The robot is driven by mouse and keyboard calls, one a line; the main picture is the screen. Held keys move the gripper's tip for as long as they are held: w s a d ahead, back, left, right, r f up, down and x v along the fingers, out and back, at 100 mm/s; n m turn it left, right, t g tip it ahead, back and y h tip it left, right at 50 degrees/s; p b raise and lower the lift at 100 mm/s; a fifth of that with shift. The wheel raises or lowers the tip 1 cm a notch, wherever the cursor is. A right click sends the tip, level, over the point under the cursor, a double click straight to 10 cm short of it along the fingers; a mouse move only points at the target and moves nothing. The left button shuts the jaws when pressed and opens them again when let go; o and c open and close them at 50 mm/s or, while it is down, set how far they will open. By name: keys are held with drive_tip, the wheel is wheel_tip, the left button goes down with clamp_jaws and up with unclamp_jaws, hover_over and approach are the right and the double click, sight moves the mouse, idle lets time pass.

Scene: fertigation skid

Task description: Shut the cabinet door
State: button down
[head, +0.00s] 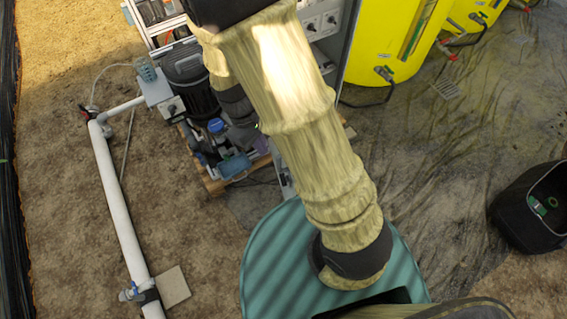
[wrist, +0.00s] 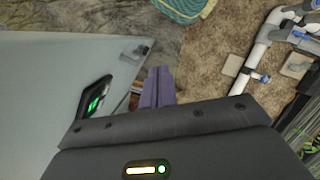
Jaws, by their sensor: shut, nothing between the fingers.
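The cabinet door appears as a large pale grey panel (wrist: 50,75) filling the left of the wrist view. A black fitting with green marks (wrist: 97,97) shows at its lower right, and a small dark fitting (wrist: 140,50) sits near its right edge. My gripper (wrist: 155,88) has its purple fingers together and empty, just right of the panel; I cannot tell whether they touch it. In the head view, the open grey cabinet (head: 317,25) with white switch boxes stands at the top, partly behind my arm.
Yellow tanks (head: 395,40) stand right of the cabinet. A pump on a wooden pallet (head: 222,183) is left of my arm. A white pipe (head: 115,210) runs along the left ground. A black bin (head: 535,205) stands at the right. Ground between is mostly clear.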

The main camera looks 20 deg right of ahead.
drive_tip(key=w+a+f+n+t+h, duration=0.2)
drive_tip(key=a+f+n+h, duration=0.2)
drive_tip(key=f+n, duration=0.5)
wheel_tip(320, 180, down, 3)
drive_tip(key=h, duration=0.2)
drive_tip(key=shift+w+a+r+n+h, duration=0.2)
drive_tip(key=shift+n+h, duration=0.1)
drive_tip(key=shift+h, duration=0.1)
drive_tip(key=shift+d+f, duration=0.1)
drive_tip(key=d+r+p+x, duration=0.2)
drive_tip(key=p+x, duration=0.2)
drive_tip(key=x, duration=0.8)
drive_tip(key=shift+d+f, duration=0.25)
drive_tip(key=shift+w, duration=0.1)
